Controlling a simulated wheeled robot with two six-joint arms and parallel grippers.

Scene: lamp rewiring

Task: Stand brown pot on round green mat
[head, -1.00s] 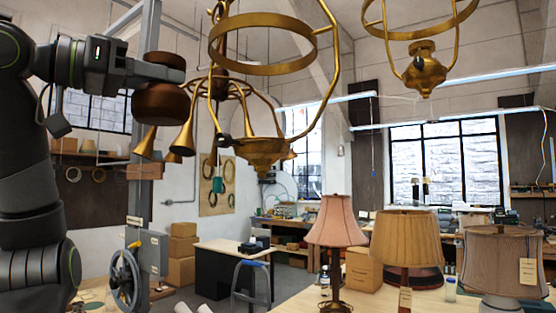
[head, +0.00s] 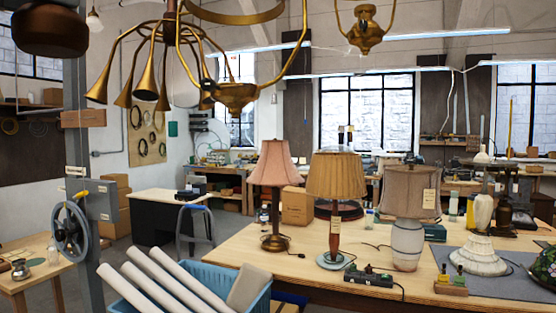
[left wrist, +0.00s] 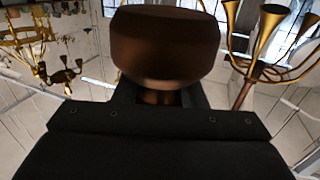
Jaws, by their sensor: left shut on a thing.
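The brown pot (head: 48,32) hangs in the air at the upper left corner of the head view, partly cut off by the frame. In the left wrist view the brown pot (left wrist: 165,45) fills the top middle, apart from any surface. My left gripper (left wrist: 160,97) is shut on the narrower part of the pot nearest the wrist. The fingers are mostly dark and partly hidden by the pot. My right gripper is in neither view.
A wooden table (head: 395,292) holds several lamps, including a pink-shaded one (head: 274,170). A blue crate (head: 235,290) with white rolls stands in front. A post with a handwheel (head: 70,232) and a small table (head: 45,278) are at left. Brass chandeliers (head: 235,92) hang overhead.

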